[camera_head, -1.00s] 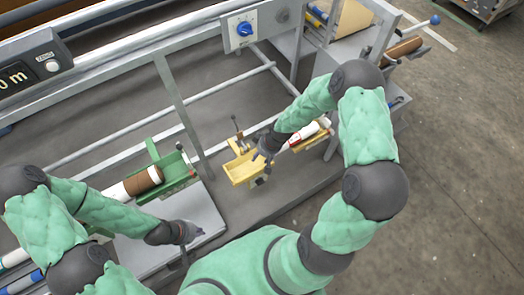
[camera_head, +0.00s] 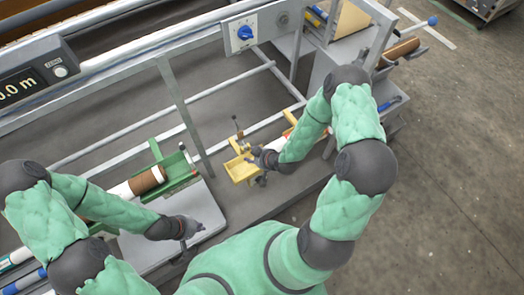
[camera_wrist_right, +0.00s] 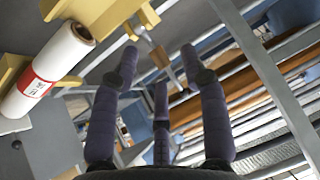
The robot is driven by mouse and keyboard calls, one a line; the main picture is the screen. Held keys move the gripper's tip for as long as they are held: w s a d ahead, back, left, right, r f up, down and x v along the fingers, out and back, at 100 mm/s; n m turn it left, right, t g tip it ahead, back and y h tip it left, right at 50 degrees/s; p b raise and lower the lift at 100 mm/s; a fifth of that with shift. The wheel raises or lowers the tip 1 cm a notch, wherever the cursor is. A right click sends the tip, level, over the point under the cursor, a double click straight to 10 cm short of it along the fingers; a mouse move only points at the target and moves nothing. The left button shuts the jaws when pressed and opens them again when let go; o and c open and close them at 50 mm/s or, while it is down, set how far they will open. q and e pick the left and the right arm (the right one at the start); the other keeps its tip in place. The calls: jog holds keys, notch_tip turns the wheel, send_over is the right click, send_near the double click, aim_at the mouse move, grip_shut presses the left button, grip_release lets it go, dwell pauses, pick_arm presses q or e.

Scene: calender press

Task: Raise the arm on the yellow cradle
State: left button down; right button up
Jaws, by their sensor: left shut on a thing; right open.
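The yellow cradle (camera_head: 239,169) stands right of centre in the head view, with a thin upright lever arm (camera_head: 236,124) at its back. A white roll with a red label (camera_wrist_right: 50,68) lies by yellow cradle parts (camera_wrist_right: 92,14) in the right wrist view; my right arm mostly hides it in the head view. My right gripper (camera_head: 254,157) is open at the cradle's right side. In its wrist view a brass-coloured piece with a thin rod (camera_wrist_right: 160,56) shows beyond the spread fingers. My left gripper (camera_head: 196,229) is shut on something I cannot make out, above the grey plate.
A green cradle (camera_head: 180,173) with a brown-and-white roll (camera_head: 147,180) stands to the left. Frame rails and a post (camera_head: 180,105) run behind. A blue dial (camera_head: 244,32) is on the back beam. Open floor lies at the right.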

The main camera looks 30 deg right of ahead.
jog(key=s+d+r+m+t+h+p, duration=0.1)
jog(key=s+r+t+h+p, duration=0.2)
jog(key=r, duration=0.5)
jog(key=shift+s+d+r+t, duration=0.2)
jog(key=shift+s+r+t, duration=0.3)
jog(key=shift+t, duration=0.7)
jog(key=shift+f, duration=0.1)
